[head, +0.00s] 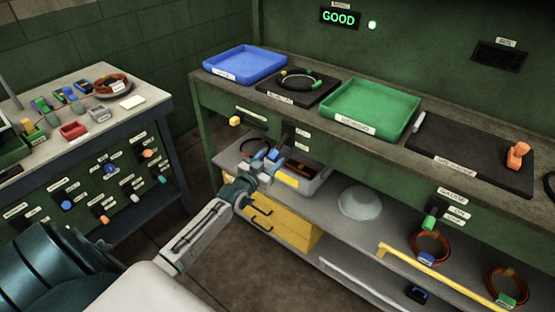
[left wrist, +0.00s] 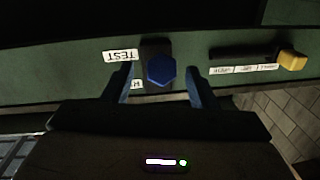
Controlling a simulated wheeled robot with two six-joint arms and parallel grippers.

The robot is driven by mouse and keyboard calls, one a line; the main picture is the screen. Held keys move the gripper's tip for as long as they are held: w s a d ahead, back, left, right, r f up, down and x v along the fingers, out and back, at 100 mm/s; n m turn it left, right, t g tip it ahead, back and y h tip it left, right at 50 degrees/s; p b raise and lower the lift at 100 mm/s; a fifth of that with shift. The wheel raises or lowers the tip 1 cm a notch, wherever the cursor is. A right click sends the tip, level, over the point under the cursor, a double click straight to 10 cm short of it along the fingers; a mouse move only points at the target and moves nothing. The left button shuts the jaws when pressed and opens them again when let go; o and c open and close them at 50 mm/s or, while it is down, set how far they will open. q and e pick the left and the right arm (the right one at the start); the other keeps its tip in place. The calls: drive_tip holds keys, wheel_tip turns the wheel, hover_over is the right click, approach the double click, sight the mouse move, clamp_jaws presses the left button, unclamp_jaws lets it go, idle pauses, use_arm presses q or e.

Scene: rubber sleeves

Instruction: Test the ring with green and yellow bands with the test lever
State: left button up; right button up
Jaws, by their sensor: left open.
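A dark ring (head: 300,78) lies on the black test pad (head: 272,88) between the blue and green trays. The test lever's blue six-sided knob (left wrist: 161,70) sits on a dark plate beside the TEST label in the left wrist view. My left gripper (head: 268,155) is open in front of the bench's front panel, below the pad. In the left wrist view its fingers (left wrist: 161,88) stand on either side of the blue knob, apart from it. My right gripper is not in view.
A sign (head: 341,18) reads GOOD in lit green. A blue tray (head: 245,50) and a green tray (head: 410,132) flank the pad. A yellow knob (head: 234,121) on a slot is left of the lever. A grey bin (head: 318,182) stands on the lower shelf near my gripper.

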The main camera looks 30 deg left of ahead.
sight(277, 152)
use_arm(q)
drive_tip(key=w+b, duration=0.2)
drive_tip(key=w, duration=0.1)
drive_tip(key=shift+w+a+f, duration=0.1)
drive_tip(key=shift+w+f, duration=0.05)
drive_tip(key=shift+w, duration=0.5)
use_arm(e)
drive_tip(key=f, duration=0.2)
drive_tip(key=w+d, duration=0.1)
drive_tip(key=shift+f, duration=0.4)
use_arm(q)
drive_tip(key=shift+r, duration=0.2)
drive_tip(key=shift+c, duration=0.6)
clamp_jaws()
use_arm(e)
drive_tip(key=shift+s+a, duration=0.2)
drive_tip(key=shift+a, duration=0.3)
